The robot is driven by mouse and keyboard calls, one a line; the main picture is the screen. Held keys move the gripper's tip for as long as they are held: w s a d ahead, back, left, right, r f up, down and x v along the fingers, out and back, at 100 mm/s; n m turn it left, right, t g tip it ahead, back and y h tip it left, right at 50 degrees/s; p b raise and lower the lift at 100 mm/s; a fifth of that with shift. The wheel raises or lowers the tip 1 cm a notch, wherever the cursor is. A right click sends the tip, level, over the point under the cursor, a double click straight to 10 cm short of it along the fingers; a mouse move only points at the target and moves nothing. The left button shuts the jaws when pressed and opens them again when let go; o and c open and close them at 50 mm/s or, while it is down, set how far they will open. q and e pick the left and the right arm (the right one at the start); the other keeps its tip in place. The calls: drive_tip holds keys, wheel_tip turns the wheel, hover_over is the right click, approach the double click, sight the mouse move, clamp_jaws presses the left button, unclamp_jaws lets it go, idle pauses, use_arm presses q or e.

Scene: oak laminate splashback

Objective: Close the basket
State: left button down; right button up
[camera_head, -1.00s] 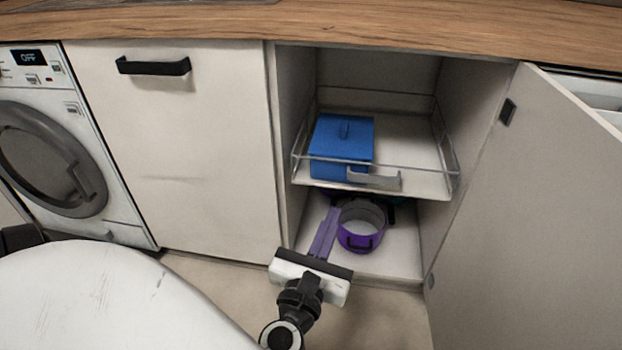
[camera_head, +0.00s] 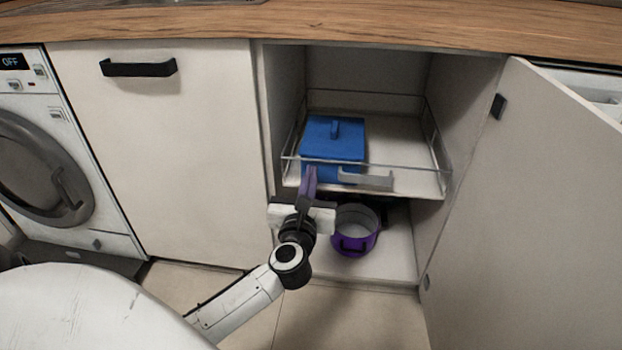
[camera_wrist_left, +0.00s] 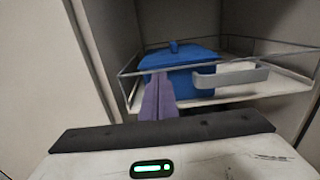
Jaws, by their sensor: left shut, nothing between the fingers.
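The basket (camera_head: 420,181) is a pull-out wire-railed shelf with a white floor in the open cabinet. It sticks out slightly past the cabinet's front and has a grey front handle (camera_head: 366,178). A blue lidded pot (camera_head: 333,146) stands on its left side. The basket's rail (camera_wrist_left: 287,52) and the blue pot (camera_wrist_left: 180,61) also show in the left wrist view. My left gripper (camera_head: 308,175) has its purple fingers shut and empty, in front of the basket's front rail, left of the handle. I cannot tell if the fingers touch the rail. My right gripper is out of view.
A purple pot (camera_head: 355,240) stands on the cabinet floor below the basket. The cabinet door (camera_head: 535,190) stands open on the right. A closed white panel (camera_head: 165,160) and a washing machine (camera_head: 50,170) are on the left, with the wooden counter (camera_head: 380,32) above.

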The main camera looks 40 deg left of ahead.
sight(313, 159)
use_arm(q)
drive_tip(key=shift+w+a, duration=0.15)
drive_tip(key=shift+w, duration=0.1)
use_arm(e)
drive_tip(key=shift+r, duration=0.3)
use_arm(q)
drive_tip(key=shift+w+a, duration=0.15)
drive_tip(key=shift+w, duration=0.1)
drive_tip(key=x, duration=0.6)
drive_tip(key=shift+w, duration=0.1)
drive_tip(key=shift+w+a+r, duration=0.1)
drive_tip(key=shift+w+a, duration=0.05)
drive_tip(key=shift+w, duration=0.05)
drive_tip(key=shift+a+r, duration=0.1)
drive_tip(key=shift+r, duration=0.05)
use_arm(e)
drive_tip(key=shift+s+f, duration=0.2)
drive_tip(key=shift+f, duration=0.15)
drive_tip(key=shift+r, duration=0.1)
